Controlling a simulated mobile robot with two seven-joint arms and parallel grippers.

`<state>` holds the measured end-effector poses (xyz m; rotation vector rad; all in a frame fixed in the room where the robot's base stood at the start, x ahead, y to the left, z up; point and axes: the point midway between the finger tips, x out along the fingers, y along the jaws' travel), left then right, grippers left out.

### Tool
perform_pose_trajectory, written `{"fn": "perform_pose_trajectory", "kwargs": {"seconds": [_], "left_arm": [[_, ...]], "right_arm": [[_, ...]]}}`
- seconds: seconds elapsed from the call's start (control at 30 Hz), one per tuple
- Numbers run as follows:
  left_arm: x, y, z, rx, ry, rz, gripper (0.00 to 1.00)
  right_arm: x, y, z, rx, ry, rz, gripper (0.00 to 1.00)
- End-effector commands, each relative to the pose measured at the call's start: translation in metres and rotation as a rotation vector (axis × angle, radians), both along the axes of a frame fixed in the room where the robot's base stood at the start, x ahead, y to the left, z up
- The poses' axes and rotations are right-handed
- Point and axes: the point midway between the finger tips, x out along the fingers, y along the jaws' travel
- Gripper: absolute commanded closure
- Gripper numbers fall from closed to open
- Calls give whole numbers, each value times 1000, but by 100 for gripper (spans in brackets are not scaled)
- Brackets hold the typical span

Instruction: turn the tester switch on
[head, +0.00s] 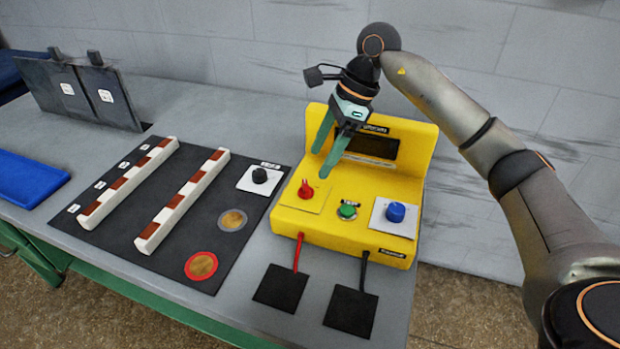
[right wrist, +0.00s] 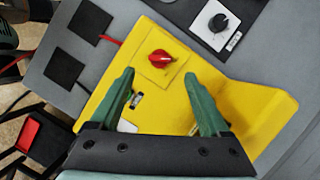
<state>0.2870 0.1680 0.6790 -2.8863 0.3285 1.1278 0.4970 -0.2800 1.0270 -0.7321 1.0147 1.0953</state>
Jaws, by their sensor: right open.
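The yellow tester (head: 345,222) stands on the right part of the grey table, with a dark display on its sloped back. A red rotary switch (head: 305,189) sits at its left; in the right wrist view the red switch (right wrist: 160,57) lies ahead of and between the fingertips. A green button (head: 347,211) and a blue knob (head: 396,212) sit to its right. My right gripper (head: 324,164) is open and empty above the tester, pointing down, apart from the switch; its green fingers (right wrist: 164,82) show in the wrist view. My left gripper is not in view.
Two black pads (head: 281,288) (head: 350,311) lie in front of the tester on red and black leads. A dark board left of it carries two striped bars (head: 182,200), a black knob (head: 260,176) and two discs. A blue tray (head: 28,178) is at far left.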

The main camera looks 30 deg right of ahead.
Motion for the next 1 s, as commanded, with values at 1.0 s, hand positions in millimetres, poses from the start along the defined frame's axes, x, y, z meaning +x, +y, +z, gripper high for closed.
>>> {"fn": "perform_pose_trajectory", "kwargs": {"seconds": [1.0], "left_arm": [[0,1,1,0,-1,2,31]], "right_arm": [[8,24,-61,1,-1,1,48]]}}
